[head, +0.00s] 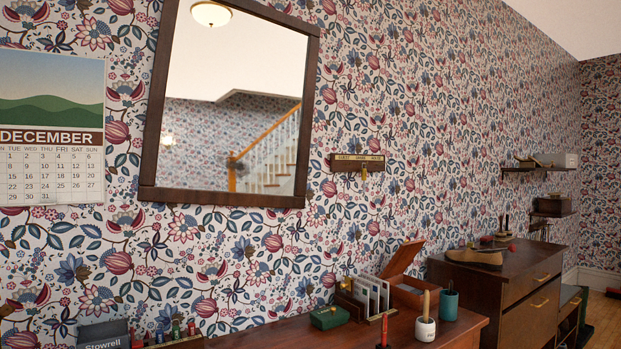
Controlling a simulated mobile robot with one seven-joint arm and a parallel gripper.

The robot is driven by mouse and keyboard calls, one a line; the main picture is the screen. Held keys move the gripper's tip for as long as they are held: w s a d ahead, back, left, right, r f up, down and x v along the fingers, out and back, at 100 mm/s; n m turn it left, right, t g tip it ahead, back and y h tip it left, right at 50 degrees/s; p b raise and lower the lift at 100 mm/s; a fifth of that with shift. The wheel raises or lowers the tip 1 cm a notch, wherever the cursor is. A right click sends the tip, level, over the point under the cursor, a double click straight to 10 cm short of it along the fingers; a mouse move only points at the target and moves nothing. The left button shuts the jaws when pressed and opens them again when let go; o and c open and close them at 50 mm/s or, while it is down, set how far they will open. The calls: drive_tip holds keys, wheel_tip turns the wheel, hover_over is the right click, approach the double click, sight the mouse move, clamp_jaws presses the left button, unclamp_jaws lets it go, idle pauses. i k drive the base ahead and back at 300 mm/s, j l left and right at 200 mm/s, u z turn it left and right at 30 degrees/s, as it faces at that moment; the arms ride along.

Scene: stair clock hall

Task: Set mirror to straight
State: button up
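The mirror (225,120) hangs on the patterned wall in the upper left-middle of the head view. It has a dark brown wooden frame, and its top is cut off by the picture edge. It is tilted clockwise: its sides lean right toward the top, and its bottom edge drops to the right. The calendar beside it has near-vertical sides. The glass reflects a staircase and a ceiling lamp. My gripper is not in view.
A December calendar (52,150) hangs left of the mirror, and a small key rack (357,163) right of it. Below stands a wooden desk (300,333) with a green box (329,317), a letter holder, cups and an open wooden box. A dark cabinet (505,280) stands farther right.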

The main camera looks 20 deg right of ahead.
sight(229, 118)
drive_tip(key=i+l, duration=0.1)
drive_tip(key=l, duration=0.3)
drive_tip(key=i+l+u, duration=0.1)
drive_tip(key=l, duration=0.3)
drive_tip(key=i+l, duration=0.15)
drive_tip(key=l, duration=0.25)
drive_tip(key=i+l+u, duration=0.1)
drive_tip(key=l, duration=0.3)
drive_tip(key=i+l, duration=0.1)
drive_tip(key=l, duration=0.35)
drive_tip(key=u, duration=0.05)
